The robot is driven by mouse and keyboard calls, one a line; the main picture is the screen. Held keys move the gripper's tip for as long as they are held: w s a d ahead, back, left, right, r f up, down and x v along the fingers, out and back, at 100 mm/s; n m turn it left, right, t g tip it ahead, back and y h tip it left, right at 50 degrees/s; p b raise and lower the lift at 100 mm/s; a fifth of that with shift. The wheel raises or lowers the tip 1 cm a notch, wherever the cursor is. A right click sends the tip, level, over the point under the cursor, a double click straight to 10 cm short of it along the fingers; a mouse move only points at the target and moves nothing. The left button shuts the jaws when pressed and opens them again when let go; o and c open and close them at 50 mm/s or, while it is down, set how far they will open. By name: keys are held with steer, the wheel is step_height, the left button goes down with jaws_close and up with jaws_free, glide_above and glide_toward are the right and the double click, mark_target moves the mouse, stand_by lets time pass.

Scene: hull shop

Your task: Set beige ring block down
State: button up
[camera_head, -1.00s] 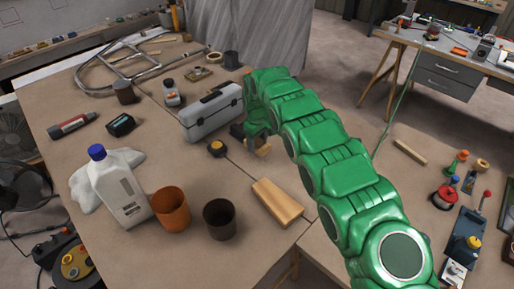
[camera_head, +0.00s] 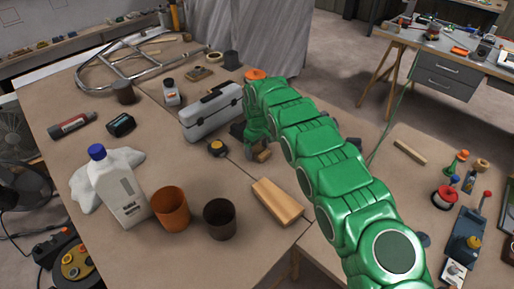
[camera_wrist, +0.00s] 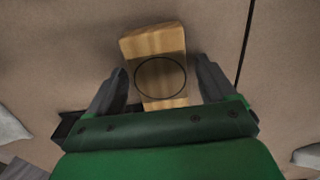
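The beige ring block (camera_wrist: 157,45) is a light wooden block with a thin dark circle on its face. In the wrist view it lies between the two fingers of my gripper (camera_wrist: 160,78). Narrow gaps show between the block and the fingers, wider at the right, so the gripper looks open around it. In the head view a small part of the block (camera_head: 263,155) shows at the tabletop below my gripper (camera_head: 252,143); the arm hides the rest. It appears to rest on the brown table (camera_head: 150,75).
A grey toolbox (camera_head: 212,113) stands close left of my gripper, with a tape measure (camera_head: 217,148) nearby. A larger wooden block (camera_head: 277,201), a dark cup (camera_head: 220,218), an orange cup (camera_head: 171,209) and a white jug (camera_head: 118,190) stand nearer the front.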

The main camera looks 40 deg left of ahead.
mark_target(257, 149)
stand_by(0.3)
step_height(257, 149, up, 12)
steer(key=shift+r, duration=0.15)
stand_by(0.4)
